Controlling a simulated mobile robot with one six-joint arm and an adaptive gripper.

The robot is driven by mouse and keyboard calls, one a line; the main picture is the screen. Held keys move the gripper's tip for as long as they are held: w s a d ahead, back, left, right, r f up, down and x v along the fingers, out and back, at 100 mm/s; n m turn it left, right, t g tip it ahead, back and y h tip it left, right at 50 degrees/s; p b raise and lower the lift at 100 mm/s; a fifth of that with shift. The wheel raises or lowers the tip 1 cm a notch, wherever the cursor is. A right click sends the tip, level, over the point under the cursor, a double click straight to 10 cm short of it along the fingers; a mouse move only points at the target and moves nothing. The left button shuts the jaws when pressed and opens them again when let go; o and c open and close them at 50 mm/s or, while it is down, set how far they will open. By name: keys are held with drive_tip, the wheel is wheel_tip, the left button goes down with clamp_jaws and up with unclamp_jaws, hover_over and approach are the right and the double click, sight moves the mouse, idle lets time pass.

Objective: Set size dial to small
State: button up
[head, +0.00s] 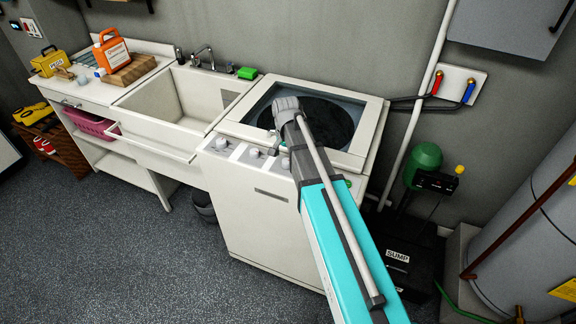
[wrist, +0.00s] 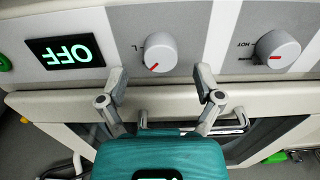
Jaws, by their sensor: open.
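The size dial, a round white knob with a red mark (wrist: 160,54), sits on the washer's grey panel in the wrist view. An upside-down "L" is printed beside it; its red mark points to the lower left in the picture. My gripper (wrist: 162,82) is open and empty, its two fingertips apart on either side of and just short of the knob, with no clear contact. In the head view my arm reaches over the white top-loading washer (head: 258,225) and hides part of its panel. My fingers are hard to make out there.
Another knob, marked "HOT" (wrist: 277,50), is on the right of the wrist view, and an upside-down "OFF" display (wrist: 65,52) is on the left. A sink (head: 170,103) stands left of the washer. A black sump box (head: 398,262) is on the floor to the right.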

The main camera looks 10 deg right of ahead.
drive_tip(key=shift+f+b, duration=1.1)
drive_tip(key=shift+f, duration=0.3)
